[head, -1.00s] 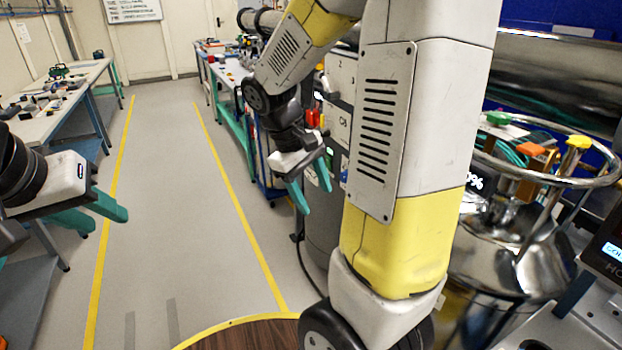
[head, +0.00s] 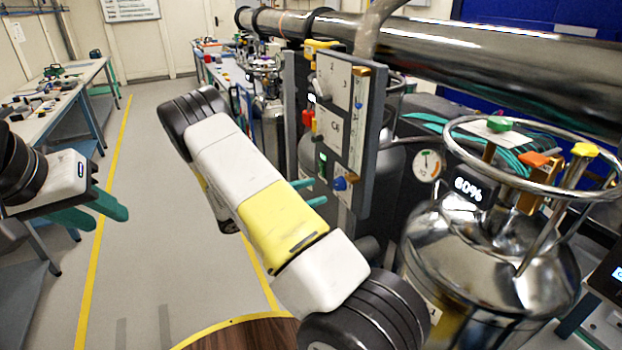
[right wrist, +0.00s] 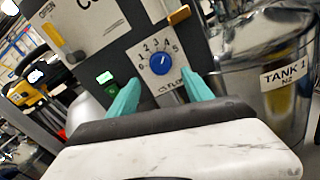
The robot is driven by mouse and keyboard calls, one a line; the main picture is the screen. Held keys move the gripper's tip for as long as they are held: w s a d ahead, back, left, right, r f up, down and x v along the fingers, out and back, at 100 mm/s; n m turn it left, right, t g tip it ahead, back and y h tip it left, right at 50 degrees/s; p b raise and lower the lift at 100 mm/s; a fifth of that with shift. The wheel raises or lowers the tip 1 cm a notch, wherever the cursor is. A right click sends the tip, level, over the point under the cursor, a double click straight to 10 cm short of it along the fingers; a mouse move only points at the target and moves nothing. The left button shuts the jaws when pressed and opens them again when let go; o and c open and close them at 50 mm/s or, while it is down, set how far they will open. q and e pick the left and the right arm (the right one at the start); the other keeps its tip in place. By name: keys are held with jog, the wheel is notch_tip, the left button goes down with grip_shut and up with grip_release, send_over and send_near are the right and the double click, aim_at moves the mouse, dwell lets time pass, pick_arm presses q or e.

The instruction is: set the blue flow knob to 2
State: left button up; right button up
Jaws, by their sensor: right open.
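The blue flow knob (right wrist: 160,64) sits on a white numbered dial plate in the right wrist view. Its pale mark seems to point up and right, but the exact number is hard to read. In the head view the knob (head: 340,184) is small, low on the upright panel. My right gripper (head: 310,193) is open in front of the panel, partly hidden behind my own forearm. In the right wrist view its teal fingers (right wrist: 161,92) reach toward the dial, one on each side below the knob, which is not gripped. My left gripper (head: 109,218) is open and empty at the left.
The panel (head: 337,92) also carries a red knob (head: 308,117) and yellow parts. A shiny tank (head: 490,255) with a ring handle stands right of it, beneath a large pipe (head: 480,55). A workbench (head: 60,105) stands at the left, with open floor between.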

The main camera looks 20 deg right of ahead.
aim_at(335, 186)
jog(key=d, duration=0.6)
jog(key=shift+w+d, duration=0.2)
jog(key=shift+d, duration=0.2)
grip_shut()
